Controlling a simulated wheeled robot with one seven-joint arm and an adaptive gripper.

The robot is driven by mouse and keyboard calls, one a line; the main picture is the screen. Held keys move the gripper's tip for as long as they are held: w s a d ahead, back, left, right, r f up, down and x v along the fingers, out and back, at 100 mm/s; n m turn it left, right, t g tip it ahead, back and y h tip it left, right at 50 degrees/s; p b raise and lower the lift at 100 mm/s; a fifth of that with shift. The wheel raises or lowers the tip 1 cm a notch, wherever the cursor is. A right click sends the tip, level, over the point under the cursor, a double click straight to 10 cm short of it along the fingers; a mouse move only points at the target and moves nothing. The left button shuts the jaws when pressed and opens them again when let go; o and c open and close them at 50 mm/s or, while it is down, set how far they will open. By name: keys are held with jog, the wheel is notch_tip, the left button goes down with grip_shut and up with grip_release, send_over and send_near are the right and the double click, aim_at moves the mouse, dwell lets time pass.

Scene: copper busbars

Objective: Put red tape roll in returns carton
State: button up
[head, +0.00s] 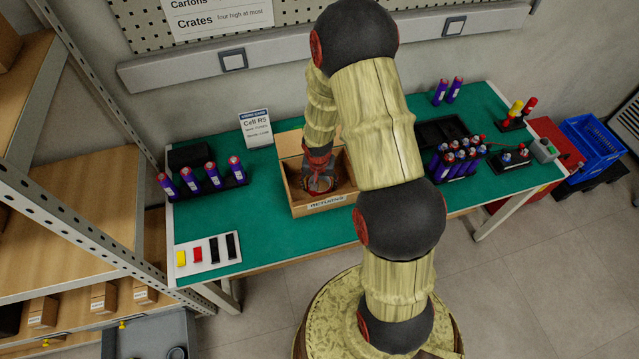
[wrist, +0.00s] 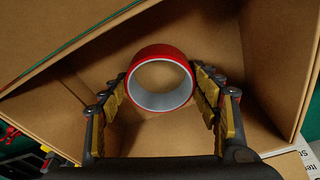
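The red tape roll (wrist: 160,55) has a red outside and a pale inner ring. In the wrist view it sits between the two fingers of my gripper (wrist: 160,85), which appear to touch it on both sides. In the head view the roll (head: 319,184) shows below my gripper (head: 318,170), inside the open returns carton (head: 325,204). The carton is brown cardboard with a "RETURNS" label on its front. Whether the roll touches the carton floor is hard to tell.
The carton stands on a green-topped bench (head: 270,245). A rack of purple cylinders (head: 205,184) and a white tray (head: 208,253) are at left. A sign (head: 256,128) stands behind the carton.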

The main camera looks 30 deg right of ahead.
jog(key=shift+o, duration=1.4)
jog(key=shift+r, duration=0.15)
jog(key=s+a+r+n+t+p, duration=0.1)
jog(key=s+a+r, duration=0.1)
jog(key=r, duration=0.9)
jog(key=s+a+r+n+p, duration=0.1)
jog(key=s+a+r, duration=0.15)
jog(key=r, duration=0.85)
jog(key=s+a+r+n+t+p, duration=0.1)
jog(key=s+a+r+n+p, duration=0.15)
jog(key=r, duration=0.75)
jog(key=s+a+r+n+t, duration=0.1)
jog(key=s+a+r, duration=0.2)
jog(key=s+r, duration=0.3)
jog(key=s+a+r+n+t+y, duration=0.1)
jog(key=s+a+r+n, duration=0.1)
jog(key=s+a+r, duration=0.2)
jog(key=s+r, duration=0.2)
jog(key=s, duration=0.1)
jog(key=shift+b, duration=0.4)
